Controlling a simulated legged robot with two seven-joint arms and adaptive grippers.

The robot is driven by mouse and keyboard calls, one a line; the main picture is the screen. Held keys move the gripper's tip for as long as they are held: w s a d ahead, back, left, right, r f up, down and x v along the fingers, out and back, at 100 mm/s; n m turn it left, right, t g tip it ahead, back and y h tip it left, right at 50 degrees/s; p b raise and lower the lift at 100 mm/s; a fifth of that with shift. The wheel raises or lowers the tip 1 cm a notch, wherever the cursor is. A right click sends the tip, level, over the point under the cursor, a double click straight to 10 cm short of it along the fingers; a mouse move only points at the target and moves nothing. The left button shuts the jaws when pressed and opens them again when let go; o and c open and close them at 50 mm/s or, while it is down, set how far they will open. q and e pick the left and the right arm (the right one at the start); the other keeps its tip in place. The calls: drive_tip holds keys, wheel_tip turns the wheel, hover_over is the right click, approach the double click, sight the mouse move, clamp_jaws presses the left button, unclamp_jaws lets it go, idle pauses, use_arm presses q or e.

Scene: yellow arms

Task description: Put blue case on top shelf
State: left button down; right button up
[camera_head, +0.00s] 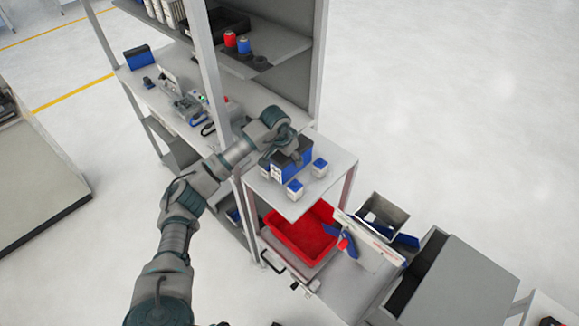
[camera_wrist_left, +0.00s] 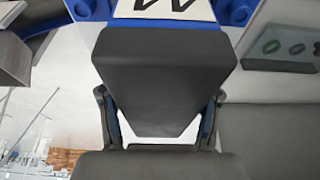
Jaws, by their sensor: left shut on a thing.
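The blue case (camera_head: 292,164), blue with a dark top, is at the small grey side shelf (camera_head: 317,195) in the head view. My left gripper (camera_head: 285,147) reaches over it from the left and is shut on its upper part. Whether the case rests on the shelf or hangs just above it I cannot tell. In the left wrist view, the case's blue edge (camera_wrist_left: 88,9) and a white label with black marks show at the top. The fingers (camera_wrist_left: 160,120) stand on both sides of a dark block there. My right gripper is not in view.
Two small blue-and-white boxes (camera_head: 295,188) (camera_head: 319,167) stand close beside the case. A tall rack's upper shelf (camera_head: 275,62) holds red and blue cylinders (camera_head: 237,42) and a black bin. A rack post (camera_head: 212,75) stands near my arm. A red tray (camera_head: 302,236) lies below.

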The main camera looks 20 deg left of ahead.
use_arm(q)
wheel_tip(320, 180, down, 4)
drive_tip(key=shift+s+a+r, duration=0.15)
drive_tip(key=shift+a+f, duration=0.15)
drive_tip(key=shift+f, duration=0.15)
drive_tip(key=c, duration=0.7)
unclamp_jaws()
drive_tip(key=shift+f, duration=0.1)
drive_tip(key=o, duration=0.4)
drive_tip(key=shift+o, duration=0.3)
drive_tip(key=shift+d, duration=0.2)
